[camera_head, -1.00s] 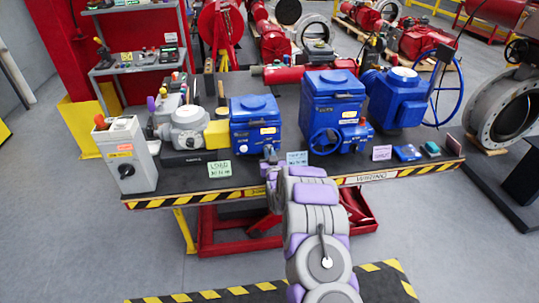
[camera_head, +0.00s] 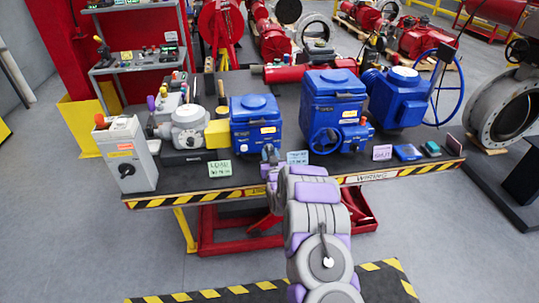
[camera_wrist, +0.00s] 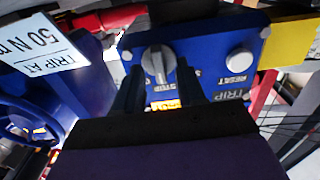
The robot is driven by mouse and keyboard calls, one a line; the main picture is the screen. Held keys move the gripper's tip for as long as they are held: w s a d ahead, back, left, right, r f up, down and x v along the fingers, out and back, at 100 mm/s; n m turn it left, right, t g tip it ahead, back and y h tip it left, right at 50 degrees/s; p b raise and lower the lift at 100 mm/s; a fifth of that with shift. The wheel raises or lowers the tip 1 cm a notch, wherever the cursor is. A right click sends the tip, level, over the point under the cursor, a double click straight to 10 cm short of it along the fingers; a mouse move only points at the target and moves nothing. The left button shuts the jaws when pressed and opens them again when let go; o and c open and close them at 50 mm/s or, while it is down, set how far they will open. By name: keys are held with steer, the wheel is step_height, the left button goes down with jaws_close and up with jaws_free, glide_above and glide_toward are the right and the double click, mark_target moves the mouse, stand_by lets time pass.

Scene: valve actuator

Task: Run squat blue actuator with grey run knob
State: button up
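The squat blue actuator (camera_head: 255,125) stands on the bench, left of a taller blue actuator (camera_head: 333,105) with a handwheel. My gripper (camera_head: 269,155) is at its front lower right, partly covering the front panel. In the wrist view, the blue panel (camera_wrist: 205,68) fills the middle, appearing turned over. It carries the grey run knob (camera_wrist: 158,63), a white button marked RESET (camera_wrist: 239,60) and a TRIP label. My gripper (camera_wrist: 158,82) is open, with one dark finger to each side of the knob. I cannot tell whether either finger touches it. The lit display is partly hidden between the fingers.
A green card (camera_head: 219,169) and a pale blue card (camera_head: 297,158) stand near the bench's front edge. A grey unit with a yellow block (camera_head: 217,134) is left of the squat actuator. A white switch box (camera_head: 127,153) stands at the bench's left end.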

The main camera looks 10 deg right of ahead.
steer(key=s+p, duration=0.3)
steer(key=s, duration=1.3)
steer(key=shift+s, duration=0.35)
steer(key=shift+f, duration=0.1)
steer(key=s+a+r+n+g+y, duration=0.1)
steer(key=s+a+r+g, duration=0.1)
steer(key=s+r+g, duration=0.95)
steer(key=s, duration=0.9)
steer(key=s+d+r+g, duration=0.1)
steer(key=s+r+g, duration=0.3)
steer(key=s, duration=1)
steer(key=s+d+r+m+g+h, duration=0.1)
steer(key=s+r+g, duration=0.3)
steer(key=s, duration=0.9)
steer(key=shift+s+r, duration=0.4)
steer(key=shift+r, duration=0.5)
steer(key=shift+d, duration=0.1)
